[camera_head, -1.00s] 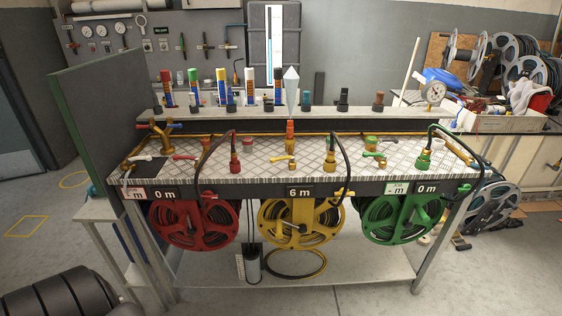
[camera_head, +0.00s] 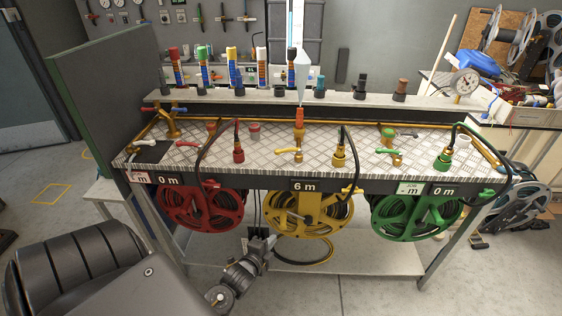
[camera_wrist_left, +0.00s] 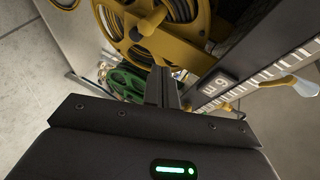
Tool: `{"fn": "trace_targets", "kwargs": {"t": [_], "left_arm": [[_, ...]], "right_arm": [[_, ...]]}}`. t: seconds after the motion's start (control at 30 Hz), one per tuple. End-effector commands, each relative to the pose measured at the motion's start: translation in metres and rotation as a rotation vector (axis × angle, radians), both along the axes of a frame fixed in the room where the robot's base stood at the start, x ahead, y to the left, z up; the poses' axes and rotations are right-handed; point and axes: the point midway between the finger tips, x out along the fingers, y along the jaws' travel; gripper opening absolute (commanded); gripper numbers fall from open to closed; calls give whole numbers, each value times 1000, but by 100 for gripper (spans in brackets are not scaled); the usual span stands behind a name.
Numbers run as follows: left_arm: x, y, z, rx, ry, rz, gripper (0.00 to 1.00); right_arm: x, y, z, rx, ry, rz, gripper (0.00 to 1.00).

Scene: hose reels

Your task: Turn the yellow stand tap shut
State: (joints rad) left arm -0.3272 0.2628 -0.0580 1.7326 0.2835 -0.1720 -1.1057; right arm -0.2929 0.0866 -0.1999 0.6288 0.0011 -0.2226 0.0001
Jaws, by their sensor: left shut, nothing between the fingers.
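The yellow stand tap (camera_head: 297,151) stands on the patterned bench top behind the "6 m" label. It has a brass body and a yellow lever pointing left in the head view. A yellow lever also shows at the right of the left wrist view (camera_wrist_left: 285,81), past the bench edge. My left gripper (camera_head: 271,240) is shut and empty, low in front of the bench near the yellow hose reel (camera_head: 302,213), well below the tap and apart from it. Its closed fingers (camera_wrist_left: 162,88) show in the left wrist view. My right gripper is out of sight.
The red reel (camera_head: 203,208) and green reel (camera_head: 415,215) hang under the bench front. Red (camera_head: 189,144) and green (camera_head: 388,151) levers and black hoses flank the tap. A green-edged panel (camera_head: 95,88) closes the left end.

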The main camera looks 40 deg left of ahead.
Motion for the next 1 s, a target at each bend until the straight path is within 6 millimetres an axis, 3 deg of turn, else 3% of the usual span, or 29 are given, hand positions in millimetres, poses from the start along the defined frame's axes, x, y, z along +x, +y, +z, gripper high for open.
{"fn": "trace_targets", "kwargs": {"t": [0.03, 0.1, 0.2, 0.3, 0.43, 0.67, 1.0], "left_arm": [[9, 3, 53, 84, -81, -16, 0], [15, 7, 109, 195, -168, -25, 0], [15, 9, 167, 310, -257, -24, 0], [12, 9, 200, 378, -308, -18, 0], [11, 10, 215, 410, -330, -15, 0], [21, 12, 215, 411, -332, -14, 0], [85, 27, 222, 410, -333, -13, 0]], "right_arm": [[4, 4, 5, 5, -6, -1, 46], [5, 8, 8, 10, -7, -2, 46], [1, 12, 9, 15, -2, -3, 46], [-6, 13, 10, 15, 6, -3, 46], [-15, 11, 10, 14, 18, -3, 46], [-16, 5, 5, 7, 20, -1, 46], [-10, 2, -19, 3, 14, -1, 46]]}}
